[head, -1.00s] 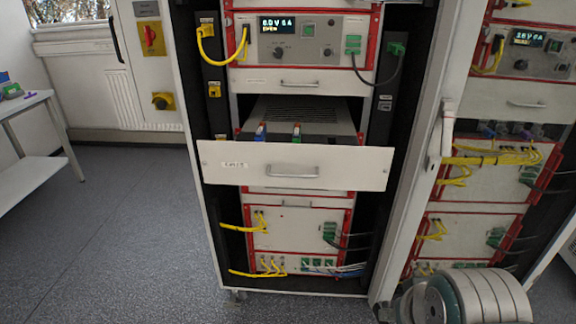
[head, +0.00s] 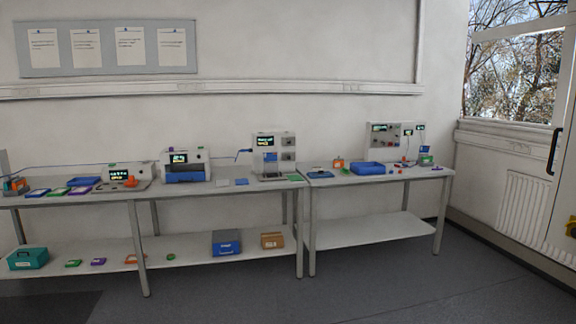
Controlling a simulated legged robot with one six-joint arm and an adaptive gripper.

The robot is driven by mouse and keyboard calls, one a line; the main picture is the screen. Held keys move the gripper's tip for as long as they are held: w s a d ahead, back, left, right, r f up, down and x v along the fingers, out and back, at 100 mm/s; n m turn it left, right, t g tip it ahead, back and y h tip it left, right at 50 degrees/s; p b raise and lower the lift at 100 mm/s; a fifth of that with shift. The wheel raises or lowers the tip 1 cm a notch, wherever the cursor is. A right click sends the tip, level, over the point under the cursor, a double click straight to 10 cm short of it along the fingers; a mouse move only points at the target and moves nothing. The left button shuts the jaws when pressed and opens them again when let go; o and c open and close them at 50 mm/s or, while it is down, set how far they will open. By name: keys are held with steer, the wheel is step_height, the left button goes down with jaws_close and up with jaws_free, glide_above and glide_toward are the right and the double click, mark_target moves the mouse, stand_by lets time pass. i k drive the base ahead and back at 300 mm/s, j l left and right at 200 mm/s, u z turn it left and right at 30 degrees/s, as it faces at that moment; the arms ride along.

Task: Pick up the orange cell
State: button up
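I cannot tell which item, if any, is the orange cell; several small orange things show in the head view, all far off. One orange item (head: 338,163) stands upright on the right bench. A second orange item (head: 130,181) is at the front of a white instrument on the left bench. A third orange item (head: 17,184) is at the far left end. A flat orange piece (head: 134,259) lies on the lower shelf, partly behind a table leg. My gripper is not in view.
The left bench (head: 215,188) and right bench (head: 410,173) stand along the wall. A blue tray (head: 368,168), instruments (head: 274,152) and small coloured flat pieces are on them. A teal bin (head: 28,258) and blue box (head: 226,242) are below. The floor (head: 380,290) in front is clear.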

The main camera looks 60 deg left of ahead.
mark_target(337, 164)
steer(key=u, duration=1.7)
steer(key=z, duration=1.7)
steer(key=i+j+u, duration=0.65)
steer(key=u, duration=0.15)
steer(key=i+j+u, duration=0.15)
steer(key=i+u, duration=0.3)
steer(key=i+j+u, duration=0.25)
steer(key=i+u, duration=0.15)
steer(key=i, duration=0.3)
steer(key=i+u, duration=0.4)
steer(key=i, duration=0.3)
steer(key=i+l+z, duration=0.1)
steer(key=i+z, duration=0.35)
steer(key=i, duration=0.35)
steer(key=i+j+z, duration=0.2)
steer(key=i+z, duration=0.25)
steer(key=i, duration=0.35)
